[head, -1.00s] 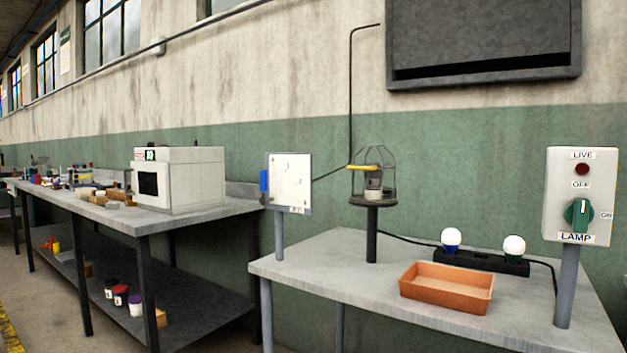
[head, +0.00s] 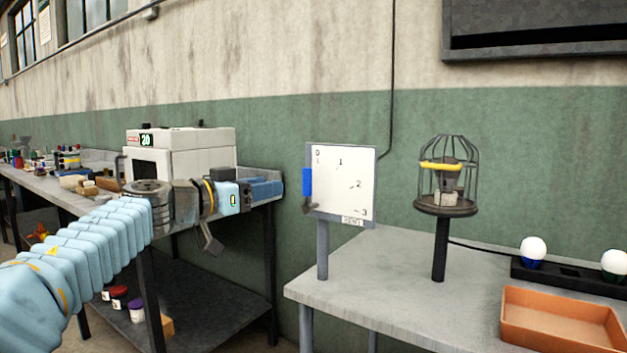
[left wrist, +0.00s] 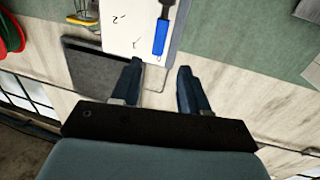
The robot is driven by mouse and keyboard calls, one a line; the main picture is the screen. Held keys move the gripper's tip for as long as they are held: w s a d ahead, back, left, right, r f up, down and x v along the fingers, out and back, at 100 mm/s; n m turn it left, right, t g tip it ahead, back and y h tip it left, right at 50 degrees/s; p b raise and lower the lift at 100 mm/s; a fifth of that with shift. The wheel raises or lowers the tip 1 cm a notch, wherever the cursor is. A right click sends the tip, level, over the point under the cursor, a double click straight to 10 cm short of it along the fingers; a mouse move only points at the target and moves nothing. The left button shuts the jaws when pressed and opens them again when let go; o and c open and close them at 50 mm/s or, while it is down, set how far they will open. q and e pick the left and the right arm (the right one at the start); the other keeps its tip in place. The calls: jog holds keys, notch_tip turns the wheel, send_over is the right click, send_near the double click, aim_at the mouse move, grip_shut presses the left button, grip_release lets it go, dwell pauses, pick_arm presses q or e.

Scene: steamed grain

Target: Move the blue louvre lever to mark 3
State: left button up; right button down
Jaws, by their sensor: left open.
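The blue louvre lever (head: 307,183) stands upright at the left edge of a white panel (head: 345,185) marked 0 to 3, with 0 at top left and 3 at lower right. Which mark it points to is unclear. My left gripper (head: 278,188) is just left of the lever in the head view, apart from it. In the left wrist view, the left gripper (left wrist: 158,76) is open and empty. The blue lever handle (left wrist: 160,38) lies ahead of the gap between the fingers, by the edge of the panel (left wrist: 125,25). My right gripper is not in view.
A wire cage (head: 445,175) on a post stands right of the panel. An orange tray (head: 560,325) and two bulbs (head: 533,250) are on the right bench. A white oven-like box (head: 185,148) stands behind my left arm.

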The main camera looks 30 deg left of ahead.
aim_at(304, 180)
pick_arm(q)
jog(key=x, duration=1.2)
jog(key=shift+f, duration=0.15)
grip_shut()
